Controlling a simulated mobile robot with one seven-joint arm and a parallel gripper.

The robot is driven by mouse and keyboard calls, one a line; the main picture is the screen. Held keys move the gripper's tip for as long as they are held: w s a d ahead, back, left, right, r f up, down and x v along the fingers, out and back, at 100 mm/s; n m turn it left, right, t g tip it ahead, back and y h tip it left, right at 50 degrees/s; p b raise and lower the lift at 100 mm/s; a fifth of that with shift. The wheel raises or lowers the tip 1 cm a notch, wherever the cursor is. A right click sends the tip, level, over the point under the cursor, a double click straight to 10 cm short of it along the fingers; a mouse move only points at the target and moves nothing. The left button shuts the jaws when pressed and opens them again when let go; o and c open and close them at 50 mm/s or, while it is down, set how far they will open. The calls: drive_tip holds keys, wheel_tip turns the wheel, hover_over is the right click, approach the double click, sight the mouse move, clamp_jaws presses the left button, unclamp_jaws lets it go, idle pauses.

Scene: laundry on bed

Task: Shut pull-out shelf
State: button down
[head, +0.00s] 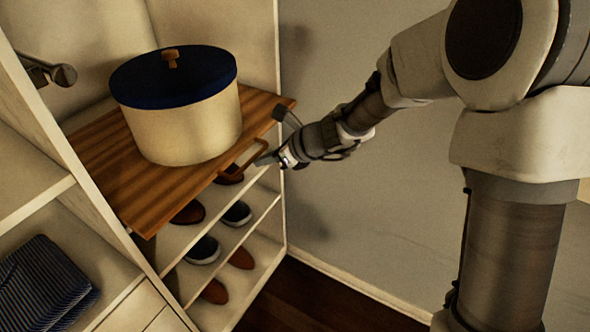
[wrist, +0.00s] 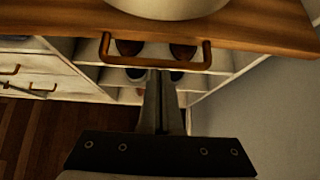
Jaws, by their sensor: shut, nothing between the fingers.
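The wooden pull-out shelf (head: 105,165) sticks out past the front of a white closet. A cream round box with a dark blue lid (head: 178,108) stands on it. The shelf's brown bar handle (head: 245,162) is on its front edge. My gripper (head: 262,161) is shut and empty, close to the handle. In the wrist view the shelf edge (wrist: 262,36) runs across the top and the handle (wrist: 155,63) lies just beyond my fingertips (wrist: 160,74). I cannot tell whether the fingers touch the handle.
Shoes (head: 203,250) sit on fixed shelves below. A striped folded cloth (head: 45,283) lies in a compartment at left. A grey wall (head: 370,205) is close on the right. Drawers with handles (wrist: 38,92) show at left in the wrist view, above dark wooden floor (wrist: 50,145).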

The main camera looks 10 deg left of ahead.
sight(236, 149)
drive_tip(key=w+a, duration=0.1)
drive_tip(key=a, duration=0.1)
drive_tip(key=w+a, duration=0.1)
drive_tip(key=a, duration=0.1)
drive_tip(key=w+a+p, duration=0.1)
drive_tip(key=a, duration=0.2)
drive_tip(key=shift+a+r, duration=0.1)
drive_tip(key=shift+a, duration=0.05)
drive_tip(key=shift+r, duration=0.1)
